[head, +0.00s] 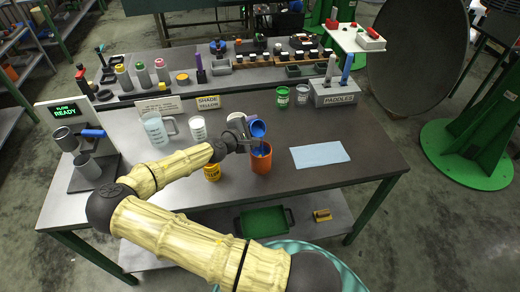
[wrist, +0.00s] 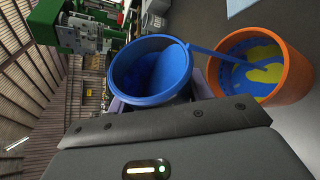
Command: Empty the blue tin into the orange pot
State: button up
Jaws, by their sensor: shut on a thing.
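My gripper (head: 243,142) is shut on the blue tin (head: 257,129) and holds it tilted above the orange pot (head: 261,164). In the wrist view the blue tin (wrist: 125,75) has its open mouth facing the camera, with blue inside. A thin blue stream runs from the tin's rim into the orange pot (wrist: 301,75). The pot stands upright on the table and holds blue liquid with yellow patches (wrist: 262,52). The tin's rim is apart from the pot.
A white container (head: 236,121) is close behind my gripper. A light blue sheet (head: 320,155) lies to the right. A paddle holder (head: 336,94) stands at the back right. The table's right front is clear.

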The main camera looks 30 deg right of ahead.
jog(key=shift+s, duration=0.1)
dwell(0.3)
jog(key=shift+d+f+b, duration=0.1)
jog(key=shift+b, duration=0.3)
jog(key=shift+m, duration=0.3)
jog(key=shift+f+t+b, duration=0.15)
jog(key=shift+t+b, duration=0.25)
jog(key=shift+b, duration=0.05)
dwell(0.4)
jog(key=shift+a, duration=0.2)
jog(key=shift+d+m, duration=0.2)
jog(key=shift+m, duration=0.1)
jog(key=shift+a+f+b, duration=0.1)
jog(key=shift+b, duration=0.25)
